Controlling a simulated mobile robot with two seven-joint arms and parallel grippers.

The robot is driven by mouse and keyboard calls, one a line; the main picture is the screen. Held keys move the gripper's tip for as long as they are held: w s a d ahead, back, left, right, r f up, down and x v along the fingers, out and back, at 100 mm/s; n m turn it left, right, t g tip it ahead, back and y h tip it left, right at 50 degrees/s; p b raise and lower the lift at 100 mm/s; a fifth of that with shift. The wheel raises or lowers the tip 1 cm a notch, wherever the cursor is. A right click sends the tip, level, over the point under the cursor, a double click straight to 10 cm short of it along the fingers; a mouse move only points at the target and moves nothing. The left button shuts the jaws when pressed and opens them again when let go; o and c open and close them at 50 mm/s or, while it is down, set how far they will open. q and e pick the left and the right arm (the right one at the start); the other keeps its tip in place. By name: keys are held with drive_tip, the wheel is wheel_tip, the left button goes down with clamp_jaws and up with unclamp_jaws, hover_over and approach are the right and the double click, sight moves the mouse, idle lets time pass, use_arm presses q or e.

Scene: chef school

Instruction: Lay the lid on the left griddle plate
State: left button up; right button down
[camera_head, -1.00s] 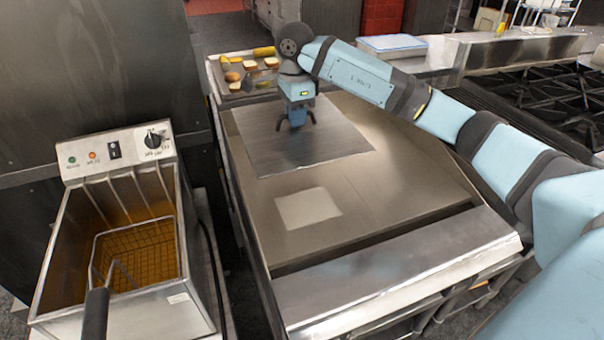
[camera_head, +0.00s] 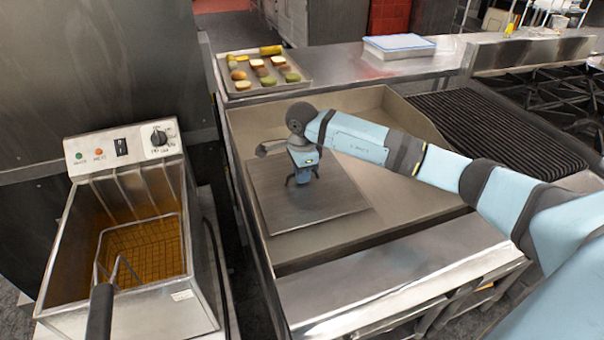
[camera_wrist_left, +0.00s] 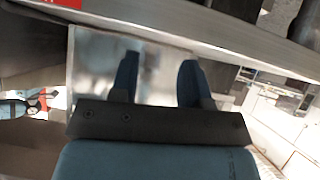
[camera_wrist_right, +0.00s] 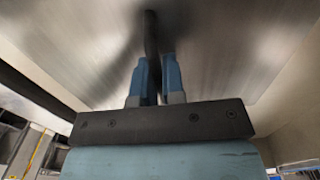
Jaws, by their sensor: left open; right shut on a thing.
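The lid (camera_head: 335,205) is a flat, square, dark steel sheet. In the head view it is over the left front part of the griddle (camera_head: 400,210). My right gripper (camera_head: 303,177) is above the middle of the lid, shut on its handle (camera_wrist_right: 150,35), a dark bar in the right wrist view. The lid fills much of that view. I cannot tell whether the lid touches the griddle surface. My left gripper (camera_wrist_left: 158,75) shows only in the left wrist view, open and empty, with blurred metal surfaces beyond it.
A fryer (camera_head: 125,235) with a basket stands left of the griddle. A tray of food (camera_head: 285,88) lies behind it. A ribbed grill (camera_head: 500,130) is to the right. A box with a blue-white top (camera_head: 398,44) stands on the back counter.

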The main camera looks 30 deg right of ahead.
drive_tip(key=shift+f, duration=0.1)
drive_tip(key=shift+f, duration=0.1)
drive_tip(key=c, duration=1.2)
unclamp_jaws()
wheel_tip(320, 180, up, 12)
drive_tip(key=shift+r, duration=0.1)
drive_tip(key=shift+s, duration=0.1)
